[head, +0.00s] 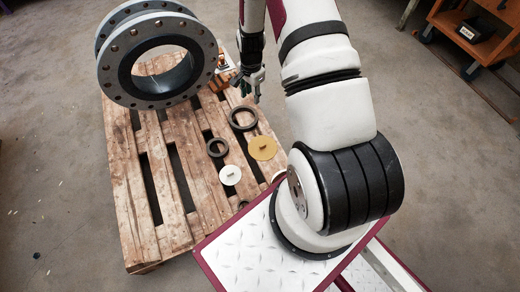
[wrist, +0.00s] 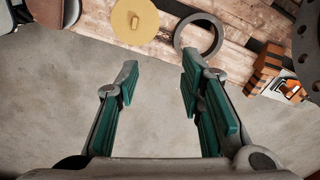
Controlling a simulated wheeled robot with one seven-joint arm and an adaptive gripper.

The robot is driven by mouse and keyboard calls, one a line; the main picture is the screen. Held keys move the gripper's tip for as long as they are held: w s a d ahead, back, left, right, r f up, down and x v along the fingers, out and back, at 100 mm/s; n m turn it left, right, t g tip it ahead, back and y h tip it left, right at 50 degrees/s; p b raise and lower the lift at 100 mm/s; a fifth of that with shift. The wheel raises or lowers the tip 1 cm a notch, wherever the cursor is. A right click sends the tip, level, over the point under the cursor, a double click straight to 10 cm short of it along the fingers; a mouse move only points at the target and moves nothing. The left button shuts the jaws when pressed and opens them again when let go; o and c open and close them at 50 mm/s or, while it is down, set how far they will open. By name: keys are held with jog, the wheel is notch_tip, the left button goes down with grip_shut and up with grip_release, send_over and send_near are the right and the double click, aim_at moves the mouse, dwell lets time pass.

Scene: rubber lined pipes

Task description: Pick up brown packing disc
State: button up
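The brown packing disc (head: 262,148) is a flat, yellowish-brown round with a small raised tab in the middle. It lies on the wooden pallet (head: 170,200), near its right edge. In the wrist view the disc (wrist: 134,20) is at the top, beyond my fingertips, with its upper edge near the frame edge. My gripper (head: 250,90) is above the right side of the pallet, farther back than the disc. The wrist view shows my gripper (wrist: 159,75) open, with its green-padded fingers apart and nothing between them.
A dark ring (head: 243,118) lies beside the disc, with a smaller dark ring (head: 217,147) to its left. A white disc (head: 230,175) lies nearer the front. A large flanged pipe (head: 120,70) stands at the back left. An orange-and-black item (wrist: 265,65) is right of my fingers.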

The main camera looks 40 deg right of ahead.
jog(key=s+d+f+m+b, duration=0.1)
jog(key=s+f+m+b, duration=0.1)
jog(key=f, duration=0.7)
jog(key=s+d+f+m+b, duration=0.1)
jog(key=s+f, duration=0.1)
jog(key=f, duration=0.6)
jog(key=b, duration=0.3)
send_over(263, 145)
jog(key=shift+g, duration=0.4)
jog(key=f, duration=0.8)
jog(key=shift+w+f, duration=0.2)
jog(key=shift+w, duration=0.05)
jog(key=shift+s+d+f+b, duration=0.15)
jog(key=shift+f+b, duration=0.65)
jog(key=shift+f, duration=0.7)
jog(key=shift+s+a+f+b, duration=0.15)
jog(key=shift+f+b, duration=0.6)
jog(key=shift+f, duration=0.7)
jog(key=shift+d+r, duration=0.1)
jog(key=shift+d, duration=0.05)
grip_shut()
